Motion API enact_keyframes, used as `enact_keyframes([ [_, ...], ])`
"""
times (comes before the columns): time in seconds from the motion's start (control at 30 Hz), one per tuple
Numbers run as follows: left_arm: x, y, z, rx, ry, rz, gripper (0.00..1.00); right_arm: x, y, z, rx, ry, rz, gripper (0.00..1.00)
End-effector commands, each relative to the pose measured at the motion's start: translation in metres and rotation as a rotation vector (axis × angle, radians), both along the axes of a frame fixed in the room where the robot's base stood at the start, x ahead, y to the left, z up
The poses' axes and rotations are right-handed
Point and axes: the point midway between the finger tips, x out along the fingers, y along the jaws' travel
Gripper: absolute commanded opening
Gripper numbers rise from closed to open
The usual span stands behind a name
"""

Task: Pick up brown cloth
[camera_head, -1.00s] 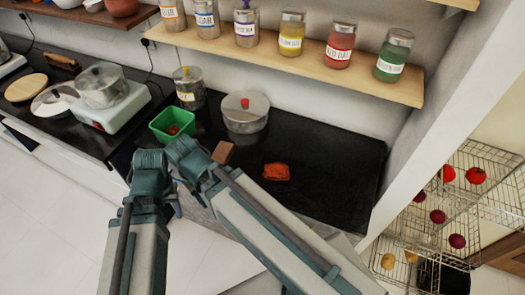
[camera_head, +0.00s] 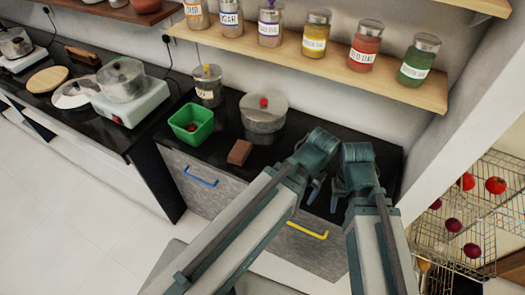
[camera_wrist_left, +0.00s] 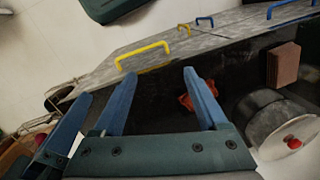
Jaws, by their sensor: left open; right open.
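The crumpled orange-brown cloth (camera_wrist_left: 185,101) lies on the black counter in the left wrist view, partly behind one finger. In the head view my arms hide it. My left gripper (camera_head: 314,188) is open and empty over the counter front; its two spread blue fingers (camera_wrist_left: 161,76) show in the left wrist view, one overlapping the cloth in the picture. I cannot tell how far above the cloth it is. My right gripper (camera_head: 336,194) is open close beside it, and one of its fingers shows at the left of the wrist view.
A brown block (camera_head: 240,152), a green bin (camera_head: 191,123) and a lidded pot (camera_head: 263,113) stand left of my grippers. A shelf of jars (camera_head: 390,85) hangs above. Wire baskets (camera_head: 470,215) stand at the right. Drawers have blue and yellow handles (camera_head: 307,230).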

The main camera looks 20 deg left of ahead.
Motion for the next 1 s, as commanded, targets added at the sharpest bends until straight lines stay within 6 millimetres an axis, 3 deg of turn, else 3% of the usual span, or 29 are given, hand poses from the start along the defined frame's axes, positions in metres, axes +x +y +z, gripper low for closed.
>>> enact_keyframes([
  [0.03, 0.009, 0.009, 0.000, -0.010, -0.007, 0.018, 0.86, 0.000, 0.000, 0.000, 0.000, 0.000, 0.000, 0.50],
  [0.1, 0.024, 0.026, 0.000, -0.032, -0.024, 0.043, 0.99, 0.000, 0.000, 0.000, 0.000, 0.000, 0.000, 0.50],
  [0.13, 0.031, 0.036, 0.000, -0.042, -0.034, 0.057, 1.00, 0.000, 0.000, 0.000, 0.000, 0.000, 0.000, 0.50],
  [0.27, 0.066, 0.091, 0.000, -0.092, -0.094, 0.124, 1.00, 0.000, 0.000, 0.000, 0.000, 0.000, 0.000, 0.50],
  [0.4, 0.094, 0.160, 0.002, -0.128, -0.172, 0.194, 1.00, 0.000, 0.000, 0.001, 0.000, 0.000, 0.000, 0.50],
  [0.6, 0.112, 0.245, 0.006, -0.145, -0.270, 0.271, 1.00, 0.000, 0.000, 0.001, 0.000, 0.000, 0.000, 0.50],
  [0.8, 0.114, 0.291, 0.009, -0.143, -0.324, 0.308, 1.00, 0.000, 0.000, 0.001, 0.000, 0.000, 0.000, 0.50],
  [1.0, 0.114, 0.299, 0.010, -0.142, -0.334, 0.315, 1.00, 0.000, 0.000, 0.001, 0.000, 0.000, 0.000, 0.50],
])
